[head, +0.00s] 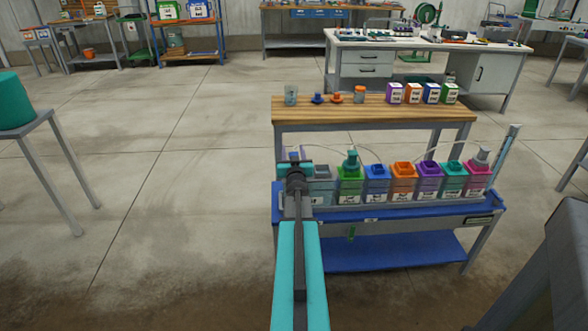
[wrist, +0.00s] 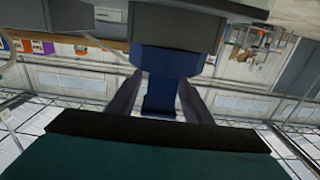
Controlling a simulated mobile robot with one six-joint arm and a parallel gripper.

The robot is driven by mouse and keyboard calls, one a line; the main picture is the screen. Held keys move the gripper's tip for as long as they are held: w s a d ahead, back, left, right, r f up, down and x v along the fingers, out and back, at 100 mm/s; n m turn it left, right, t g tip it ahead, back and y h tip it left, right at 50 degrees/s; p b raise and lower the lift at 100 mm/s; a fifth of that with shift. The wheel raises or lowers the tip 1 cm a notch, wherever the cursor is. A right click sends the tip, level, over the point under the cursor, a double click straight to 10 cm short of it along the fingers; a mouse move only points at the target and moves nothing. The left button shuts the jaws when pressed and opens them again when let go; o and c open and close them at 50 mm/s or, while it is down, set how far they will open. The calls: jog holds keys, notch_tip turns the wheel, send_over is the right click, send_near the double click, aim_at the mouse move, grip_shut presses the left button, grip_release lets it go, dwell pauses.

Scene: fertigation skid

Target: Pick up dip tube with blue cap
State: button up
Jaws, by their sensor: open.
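In the wrist view, a dark blue cap-like piece (wrist: 165,64) with a narrower blue part stands between the fingers of my gripper (wrist: 160,103). It looks like the blue cap of the dip tube; the tube itself does not show. The picture is upside down, and the blue piece adjoins a grey box-like body (wrist: 165,22). My gripper is open, with a finger on each side of the blue piece; whether they touch it I cannot tell. In the head view, my gripper (head: 295,160) is at the left end of the container row, and my arm hides what is there.
Several coloured containers stand in a row, including a green one (head: 350,184) and a blue one (head: 376,183), on a blue bench (head: 400,212). Thin hoses arch over them. A wooden shelf (head: 385,112) behind holds a small blue-capped piece (head: 317,98), an orange-capped piece (head: 336,98) and labelled boxes.

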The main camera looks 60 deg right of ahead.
jog(key=shift+c, duration=0.2)
grip_shut()
jog(key=shift+r, duration=0.1)
notch_tip(320, 180, up, 10)
jog(key=p, duration=0.2)
dwell(0.4)
dwell(0.5)
